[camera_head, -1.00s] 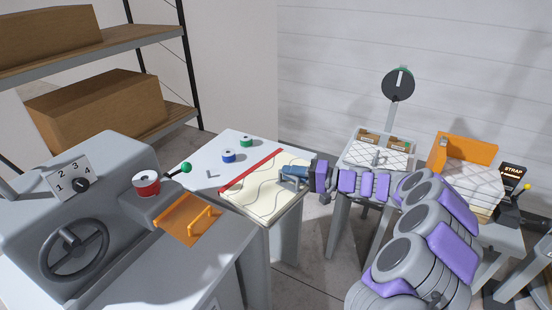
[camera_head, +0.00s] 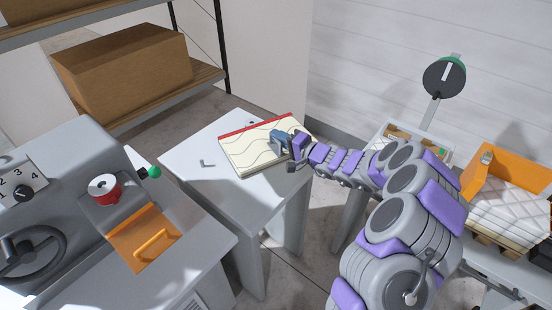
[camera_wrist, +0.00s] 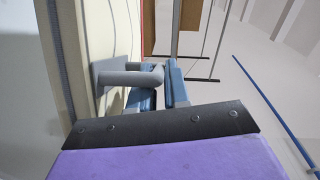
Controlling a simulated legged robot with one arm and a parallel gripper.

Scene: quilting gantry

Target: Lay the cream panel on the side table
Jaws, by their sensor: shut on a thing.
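The cream panel (camera_head: 255,150) has dark wavy lines and a red strip along its far edge. It is over the back right part of the grey-white side table (camera_head: 185,160). I cannot tell whether it touches the tabletop or hangs just above it. My gripper (camera_head: 281,138) is over the panel's right part, shut on its grey handle. In the wrist view the panel (camera_wrist: 95,40) stands at the left, with its grey handle (camera_wrist: 125,78) between the blue fingers of my gripper (camera_wrist: 161,88). The panel hides part of the tabletop.
A small grey peg (camera_head: 206,163) stands on the table's bare left part. Orange-backed stacked goods (camera_head: 510,205) are at the right.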

